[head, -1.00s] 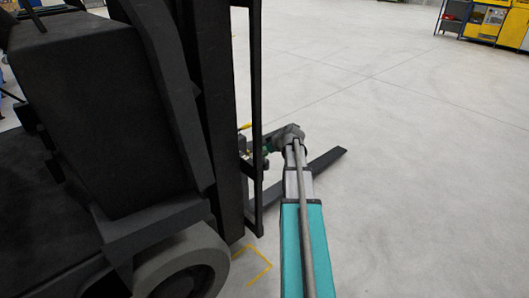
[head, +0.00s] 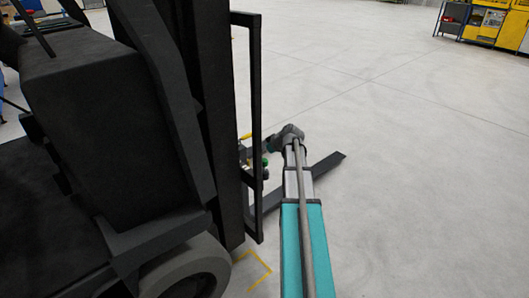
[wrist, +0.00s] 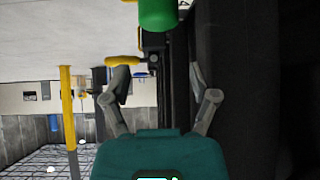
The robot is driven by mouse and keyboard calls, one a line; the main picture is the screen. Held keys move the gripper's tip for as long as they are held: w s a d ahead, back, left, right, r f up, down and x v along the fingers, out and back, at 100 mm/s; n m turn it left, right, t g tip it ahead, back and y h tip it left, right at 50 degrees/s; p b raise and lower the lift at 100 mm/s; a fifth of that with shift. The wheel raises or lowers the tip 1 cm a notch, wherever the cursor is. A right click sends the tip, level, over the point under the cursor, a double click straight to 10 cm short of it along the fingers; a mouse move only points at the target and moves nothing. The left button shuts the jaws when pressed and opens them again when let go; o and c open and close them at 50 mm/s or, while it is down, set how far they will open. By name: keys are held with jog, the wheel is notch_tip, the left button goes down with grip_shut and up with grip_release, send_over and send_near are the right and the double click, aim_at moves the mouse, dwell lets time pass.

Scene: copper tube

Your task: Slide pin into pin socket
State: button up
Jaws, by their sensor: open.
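My gripper (wrist: 159,78) is open in the wrist view, with its two grey fingers spread and nothing held between them. A green cylindrical piece (wrist: 158,14) shows at the top of the wrist view, beyond the fingertips. A yellow handle-like piece (wrist: 123,62) sits by the left fingertip; I cannot tell whether they touch. A dark fitting (wrist: 153,62) lies beyond the gap between the fingers. In the head view a small green part (head: 265,162) shows beside the forklift mast, near my wrist. I cannot tell for certain which part is the pin or its socket.
A black forklift (head: 110,130) fills the left of the head view, with its upright mast frame (head: 256,120) close beside my arm. A fork (head: 325,168) extends low past my arm. Yellow cabinets (head: 483,23) stand far right; the floor between is clear.

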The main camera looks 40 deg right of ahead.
jog(key=shift+r+p, duration=2.05)
jog(key=shift+r, duration=0.35)
jog(key=shift+a, duration=0.1)
